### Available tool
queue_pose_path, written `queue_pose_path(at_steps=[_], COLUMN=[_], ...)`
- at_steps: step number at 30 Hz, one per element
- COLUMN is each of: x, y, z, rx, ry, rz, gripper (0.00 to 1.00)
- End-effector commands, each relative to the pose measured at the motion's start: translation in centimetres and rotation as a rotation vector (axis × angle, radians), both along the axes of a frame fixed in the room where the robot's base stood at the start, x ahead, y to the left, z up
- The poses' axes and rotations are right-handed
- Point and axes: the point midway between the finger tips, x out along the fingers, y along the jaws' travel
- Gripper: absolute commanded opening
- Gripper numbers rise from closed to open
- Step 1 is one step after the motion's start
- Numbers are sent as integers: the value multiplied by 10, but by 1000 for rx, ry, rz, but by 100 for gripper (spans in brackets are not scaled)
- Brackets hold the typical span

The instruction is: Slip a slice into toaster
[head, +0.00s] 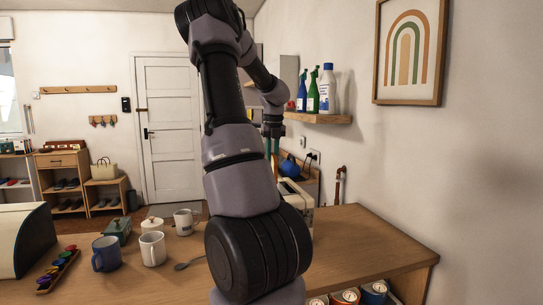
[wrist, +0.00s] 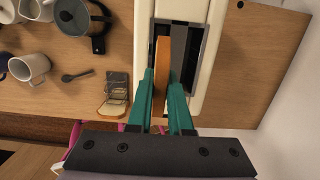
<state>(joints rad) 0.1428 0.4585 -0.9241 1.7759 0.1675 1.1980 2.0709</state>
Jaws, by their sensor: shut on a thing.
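My gripper (wrist: 164,80), with teal fingers, is shut on a bread slice (wrist: 162,55) held on edge, its brown crust showing in the wrist view. The slice is over the left part of the opening in the cream toaster (wrist: 144,40); a dark slot shows to its right. I cannot tell whether its lower edge is inside a slot. In the head view the toaster (head: 301,196) is partly hidden behind my arm, and the teal fingers (head: 273,151) show small above it. Another bread slice (wrist: 112,109) lies by a wire rack (wrist: 117,84) left of the toaster.
A spoon (wrist: 77,76), a white mug (wrist: 32,66) and a dark-lidded pot (wrist: 75,18) are left of the toaster. A blue mug (head: 106,253) stands further left on the wooden counter (head: 375,250). Spray bottles (head: 313,92) stand on a wall shelf. The counter's right end is clear.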

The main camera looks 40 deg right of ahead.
Motion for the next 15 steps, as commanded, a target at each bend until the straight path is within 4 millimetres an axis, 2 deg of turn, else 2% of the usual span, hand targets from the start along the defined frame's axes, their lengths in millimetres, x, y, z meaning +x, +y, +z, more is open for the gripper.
queue_pose_path(at_steps=[15], x=[0], y=[0], z=[-43], rx=[0], ry=[2], rz=[0], gripper=[0])
